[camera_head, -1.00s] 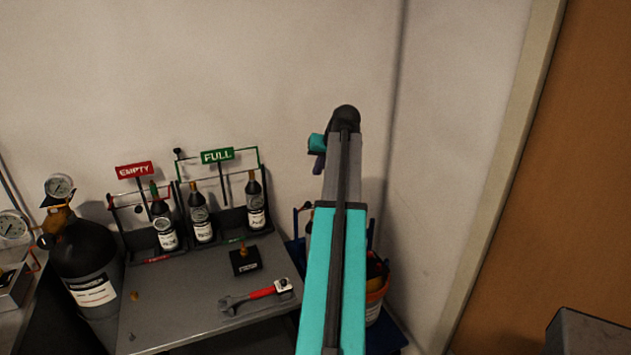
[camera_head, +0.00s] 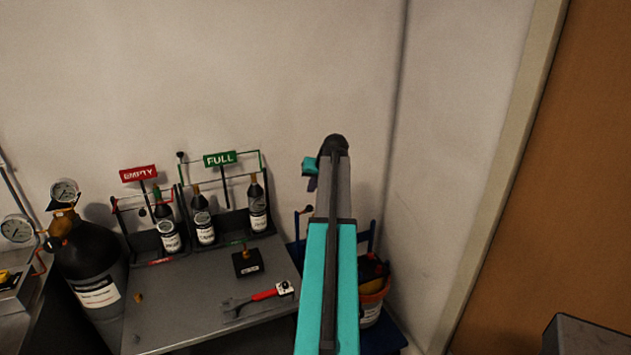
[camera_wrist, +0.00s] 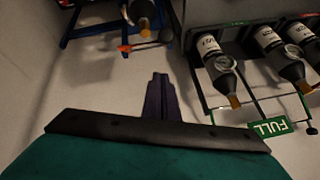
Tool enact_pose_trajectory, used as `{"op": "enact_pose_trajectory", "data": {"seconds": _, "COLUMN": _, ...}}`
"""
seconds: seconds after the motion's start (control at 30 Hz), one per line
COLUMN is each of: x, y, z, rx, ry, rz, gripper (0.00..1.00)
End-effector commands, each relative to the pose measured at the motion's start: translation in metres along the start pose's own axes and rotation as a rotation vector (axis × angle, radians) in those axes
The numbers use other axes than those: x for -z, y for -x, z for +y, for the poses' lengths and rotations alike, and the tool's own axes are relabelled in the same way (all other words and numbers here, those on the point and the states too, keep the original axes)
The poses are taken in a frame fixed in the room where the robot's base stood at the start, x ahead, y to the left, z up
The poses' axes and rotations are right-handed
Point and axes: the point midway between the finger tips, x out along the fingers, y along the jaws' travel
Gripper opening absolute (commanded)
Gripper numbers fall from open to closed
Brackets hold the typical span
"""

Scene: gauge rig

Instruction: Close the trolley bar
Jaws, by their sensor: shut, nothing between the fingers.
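The blue trolley (camera_head: 372,238) stands in the corner to the right of the bench, partly hidden behind my arm. A bar end with a dark knob (camera_head: 308,209) shows at its upper left; I cannot tell how far the bar is closed. In the wrist view the blue trolley frame (camera_wrist: 70,32) is at the upper left, with a bottle and a knobbed bar with a red part (camera_wrist: 126,48) beside it. My gripper (camera_head: 312,183) is above the trolley and apart from it. In the wrist view my gripper's fingers (camera_wrist: 161,85) are together and empty.
A bench (camera_head: 185,310) holds a red-handled wrench (camera_head: 262,295) and a small black block (camera_head: 247,262). Racks with bottles stand under the EMPTY sign (camera_head: 138,173) and FULL sign (camera_head: 219,158). A bucket (camera_head: 372,308) sits on the trolley. A large black cylinder (camera_head: 90,265) is at left.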

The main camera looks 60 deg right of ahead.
Motion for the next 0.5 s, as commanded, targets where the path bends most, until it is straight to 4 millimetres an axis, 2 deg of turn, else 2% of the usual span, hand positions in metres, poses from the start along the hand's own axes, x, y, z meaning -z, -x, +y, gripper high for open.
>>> {"op": "enact_pose_trajectory", "data": {"seconds": 0.3, "x": -0.026, "y": -0.005, "z": 0.000, "rx": 0.000, "ry": 0.000, "rz": -0.001, "gripper": 0.00}}
{"op": "enact_pose_trajectory", "data": {"seconds": 0.5, "x": -0.037, "y": -0.008, "z": 0.000, "rx": 0.000, "ry": 0.000, "rz": -0.002, "gripper": 0.00}}
